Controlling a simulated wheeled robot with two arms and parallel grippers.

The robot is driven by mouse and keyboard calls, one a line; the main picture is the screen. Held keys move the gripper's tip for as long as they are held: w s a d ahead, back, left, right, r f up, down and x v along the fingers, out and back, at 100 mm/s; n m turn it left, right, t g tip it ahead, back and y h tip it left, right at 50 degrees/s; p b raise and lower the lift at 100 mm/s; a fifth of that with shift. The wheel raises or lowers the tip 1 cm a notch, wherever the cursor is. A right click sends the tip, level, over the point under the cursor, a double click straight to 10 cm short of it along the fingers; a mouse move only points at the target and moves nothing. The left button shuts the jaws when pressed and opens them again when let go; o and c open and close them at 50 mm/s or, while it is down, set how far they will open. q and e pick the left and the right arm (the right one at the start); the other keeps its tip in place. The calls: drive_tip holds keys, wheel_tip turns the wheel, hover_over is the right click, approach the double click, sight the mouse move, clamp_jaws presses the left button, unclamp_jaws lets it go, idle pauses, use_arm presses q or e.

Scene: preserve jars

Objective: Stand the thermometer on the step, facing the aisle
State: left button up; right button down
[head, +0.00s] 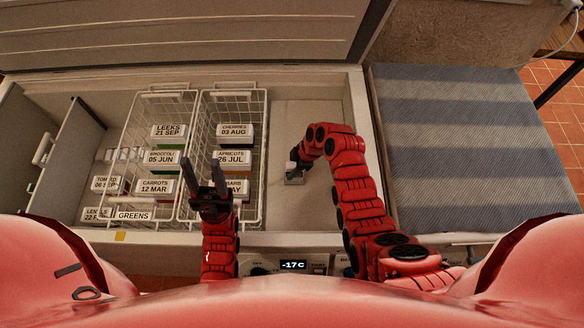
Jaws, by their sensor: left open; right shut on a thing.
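My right gripper (293,168) reaches down over the pale floor of the freezer's right part, which looks like the step (305,122). It is shut on a small grey-white thing, seemingly the thermometer (294,180). The gripper hides much of it, so I cannot tell which way its face points or whether it touches the surface. My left gripper (201,165) is open and empty, its fingers above the wire baskets.
Two white wire baskets (198,95) hold labelled boxes. A grey divider (79,150) stands left of them. A display (293,265) on the front panel reads -17 C. The raised lid (180,35) is behind; a striped cloth (460,140) lies right. The surface behind my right gripper is clear.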

drive_tip(key=shift+f, duration=0.2)
drive_tip(key=c, duration=0.5)
unclamp_jaws()
